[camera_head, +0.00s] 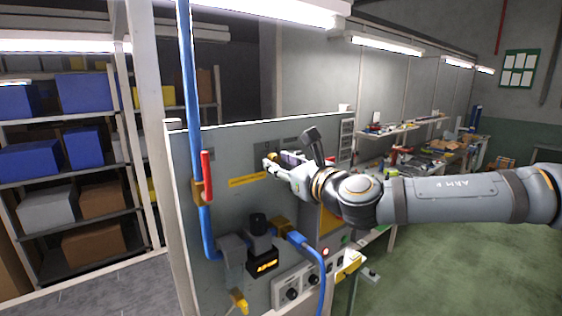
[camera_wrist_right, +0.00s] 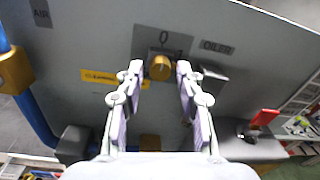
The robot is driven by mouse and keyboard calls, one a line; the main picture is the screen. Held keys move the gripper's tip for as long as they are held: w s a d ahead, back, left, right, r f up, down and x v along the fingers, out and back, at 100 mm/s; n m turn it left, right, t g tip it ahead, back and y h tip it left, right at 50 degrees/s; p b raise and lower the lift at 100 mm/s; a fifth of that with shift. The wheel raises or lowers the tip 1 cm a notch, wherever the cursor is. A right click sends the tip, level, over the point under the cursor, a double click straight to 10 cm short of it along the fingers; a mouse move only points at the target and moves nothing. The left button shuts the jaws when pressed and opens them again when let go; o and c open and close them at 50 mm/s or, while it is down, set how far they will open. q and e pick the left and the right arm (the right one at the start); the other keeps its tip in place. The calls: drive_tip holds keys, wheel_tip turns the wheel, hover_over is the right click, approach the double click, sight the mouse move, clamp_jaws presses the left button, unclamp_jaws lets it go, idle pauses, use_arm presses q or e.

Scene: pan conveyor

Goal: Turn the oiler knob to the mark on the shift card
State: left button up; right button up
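A round brass-yellow knob (camera_wrist_right: 160,67) sits on a dark plate on the grey panel in the right wrist view, with a mark like a 0 above it. An OILER label (camera_wrist_right: 215,46) is to its right. My right gripper (camera_wrist_right: 160,72) is open, with one finger on each side of the knob and a gap showing on both sides. In the head view my right gripper (camera_head: 273,165) is at the panel (camera_head: 225,145) and mostly covers the knob. I cannot make out a shift card. My left gripper is not in view.
A blue pipe with a red-handled valve (camera_head: 207,175) runs down the panel's left side. Below are a black unit (camera_head: 262,262), a blue hose (camera_head: 322,270) and a box with black dials (camera_head: 292,293). A yellow label strip (camera_head: 248,179) is near the gripper. Shelves stand left.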

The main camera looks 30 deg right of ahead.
clamp_jaws()
